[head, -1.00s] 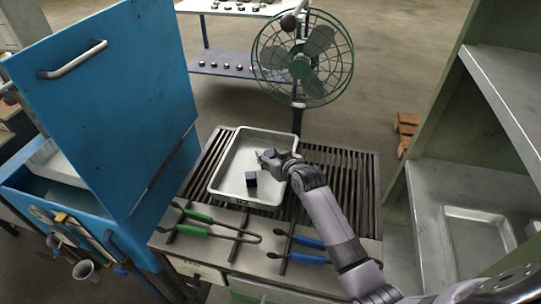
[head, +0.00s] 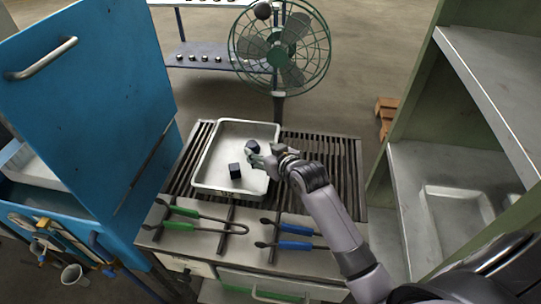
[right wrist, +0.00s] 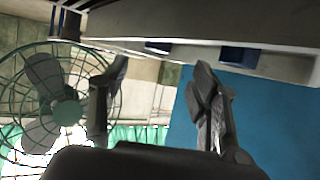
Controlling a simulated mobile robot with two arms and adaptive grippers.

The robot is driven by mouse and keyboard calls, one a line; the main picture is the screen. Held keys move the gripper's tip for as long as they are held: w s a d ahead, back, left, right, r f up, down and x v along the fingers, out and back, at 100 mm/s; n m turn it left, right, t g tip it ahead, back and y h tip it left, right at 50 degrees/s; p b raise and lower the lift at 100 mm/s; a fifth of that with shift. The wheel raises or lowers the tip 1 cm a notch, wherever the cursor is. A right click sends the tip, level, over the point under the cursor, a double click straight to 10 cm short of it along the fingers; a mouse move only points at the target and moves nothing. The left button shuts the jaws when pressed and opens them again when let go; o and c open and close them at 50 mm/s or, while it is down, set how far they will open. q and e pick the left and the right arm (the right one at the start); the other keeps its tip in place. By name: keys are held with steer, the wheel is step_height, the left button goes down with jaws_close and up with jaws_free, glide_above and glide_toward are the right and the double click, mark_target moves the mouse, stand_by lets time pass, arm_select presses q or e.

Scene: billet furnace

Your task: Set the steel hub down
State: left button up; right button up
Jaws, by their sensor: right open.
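Two small dark block-like pieces are in the white tray (head: 199,172) on the slatted bench top. One dark piece (head: 235,171) sits near the tray's middle. The other dark piece (head: 252,146) is farther back, right by my right gripper's fingertips. I cannot tell from their shape which one is the steel hub. My right gripper (head: 262,156) is open, low over the right part of the tray. In the right wrist view its two fingers (right wrist: 158,98) are spread with nothing between them, and a dark blue piece (right wrist: 238,55) shows beyond. My left gripper is not in view.
Green-handled tongs (head: 196,226) and blue-handled tongs (head: 296,246) lie along the bench front. A blue furnace door (head: 85,95) stands at left, a green fan (head: 279,50) behind, and a shelf unit (head: 410,155) at right. Bare slats (head: 335,165) flank the tray.

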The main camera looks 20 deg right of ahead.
steer(key=v, duration=0.5)
steer(key=shift+w, duration=0.1)
stand_by(0.3)
